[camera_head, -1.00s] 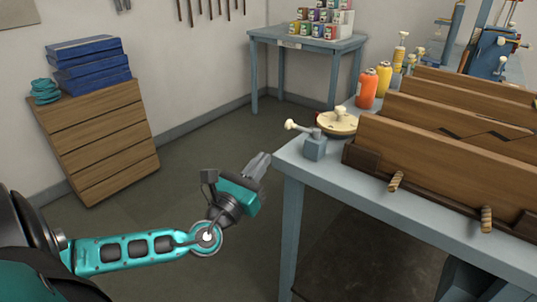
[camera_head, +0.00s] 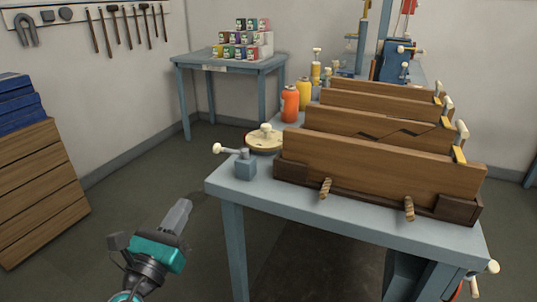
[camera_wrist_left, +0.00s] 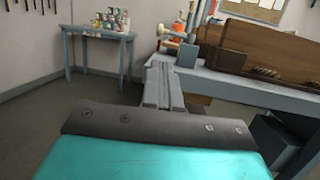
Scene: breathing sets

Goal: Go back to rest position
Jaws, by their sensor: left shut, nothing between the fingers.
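My left gripper (camera_head: 180,212) shows at the lower left of the head view, with a teal body and grey fingers. Its fingers are shut together with nothing between them. It hangs over the floor, to the left of the blue-grey workbench (camera_head: 232,215) and apart from it. In the left wrist view the shut fingers (camera_wrist_left: 163,85) point forward, towards the left end of the bench. My right gripper is in neither view.
The workbench carries wooden boards (camera_head: 380,165), a small vise (camera_head: 245,165), a round lidded piece (camera_head: 264,140) and an orange bottle (camera_head: 290,104). A side table (camera_head: 190,62) with small cans (camera_head: 240,40) stands behind. A wooden drawer unit (camera_head: 40,190) is at left. Floor between is clear.

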